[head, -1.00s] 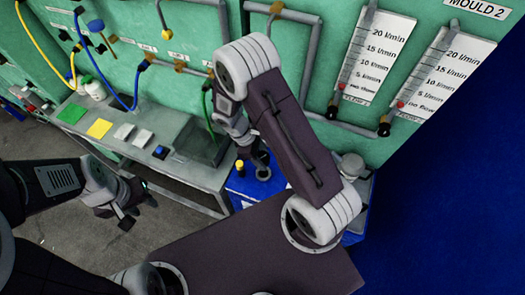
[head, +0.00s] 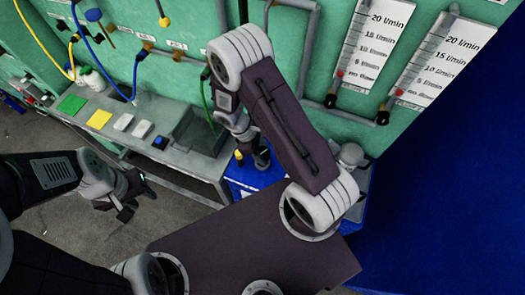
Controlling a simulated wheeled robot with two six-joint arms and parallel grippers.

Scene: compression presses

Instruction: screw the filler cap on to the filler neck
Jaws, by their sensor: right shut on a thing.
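My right gripper (head: 256,151) reaches down over the blue unit (head: 239,188) below the green panel. It is shut on a small dark thing at its tips, which looks like the filler cap (head: 262,161). The cap is small and partly covered by the gripper. The filler neck cannot be made out clearly under it, so I cannot tell whether the two touch. My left gripper (head: 138,200) hangs over the floor at the left, with its fingers apart and nothing visible between them.
A small yellow-topped part (head: 239,156) stands just left of the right gripper. A grey round part (head: 350,156) stands on the unit's right side. A grey bench (head: 185,158) with coloured blocks is at the left. Flow meters (head: 369,45) and hoses line the panel.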

